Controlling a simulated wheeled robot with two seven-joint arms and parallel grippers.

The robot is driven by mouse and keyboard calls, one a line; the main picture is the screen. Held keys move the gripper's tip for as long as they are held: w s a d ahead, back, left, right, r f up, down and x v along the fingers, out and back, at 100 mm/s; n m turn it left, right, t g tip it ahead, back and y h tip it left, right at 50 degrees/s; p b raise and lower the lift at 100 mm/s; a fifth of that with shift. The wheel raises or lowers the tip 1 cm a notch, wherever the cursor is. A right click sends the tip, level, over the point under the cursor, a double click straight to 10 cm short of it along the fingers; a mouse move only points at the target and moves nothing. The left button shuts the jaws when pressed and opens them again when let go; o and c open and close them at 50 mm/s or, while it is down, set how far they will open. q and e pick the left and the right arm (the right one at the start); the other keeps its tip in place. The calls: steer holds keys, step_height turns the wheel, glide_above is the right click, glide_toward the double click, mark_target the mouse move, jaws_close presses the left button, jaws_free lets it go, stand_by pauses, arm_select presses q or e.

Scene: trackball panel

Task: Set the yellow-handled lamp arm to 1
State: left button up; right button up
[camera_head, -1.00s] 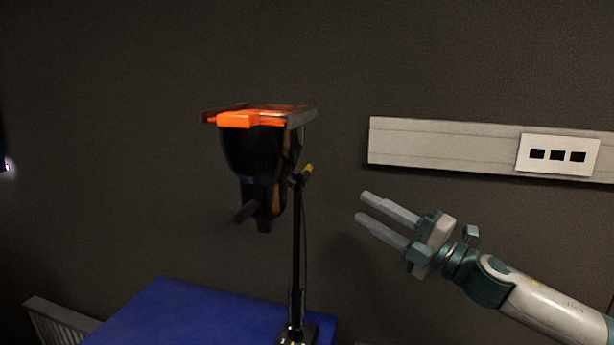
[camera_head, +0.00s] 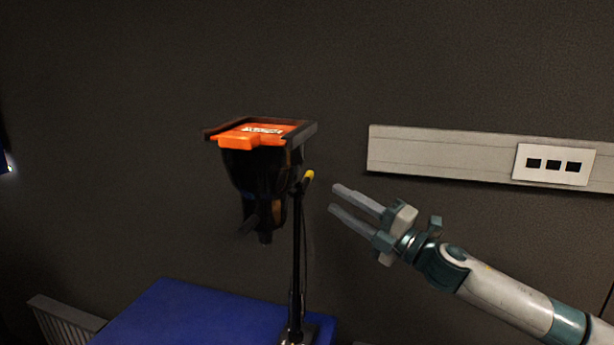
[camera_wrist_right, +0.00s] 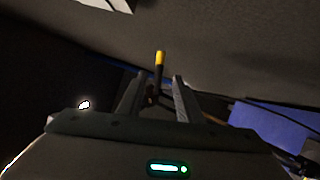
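The lamp is a black head with an orange part on top (camera_head: 255,134), held on a thin black post (camera_head: 297,255) in the head view. Its yellow handle tip (camera_head: 308,176) sticks up at the right of the head, by the top of the post. My right gripper (camera_head: 334,198) is open and empty, its fingers pointing left at the handle with a small gap. In the right wrist view the yellow handle (camera_wrist_right: 160,58) appears between and beyond the open fingers (camera_wrist_right: 157,88). My left gripper is not in view.
The post stands on a blue table (camera_head: 190,315). A grey wall rail (camera_head: 440,155) with a white socket plate (camera_head: 553,165) runs behind my right arm. A radiator (camera_head: 65,325) is at lower left. The space around the right gripper is clear.

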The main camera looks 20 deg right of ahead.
mark_target(307, 177)
steer(key=shift+p+x, duration=2.05)
steer(key=shift+x, duration=3.2)
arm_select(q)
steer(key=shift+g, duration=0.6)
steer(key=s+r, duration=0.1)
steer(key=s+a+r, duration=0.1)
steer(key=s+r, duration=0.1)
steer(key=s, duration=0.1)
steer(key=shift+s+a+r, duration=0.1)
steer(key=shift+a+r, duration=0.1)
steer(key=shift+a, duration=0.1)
arm_select(e)
steer(key=shift+s, duration=0.1)
jaws_close()
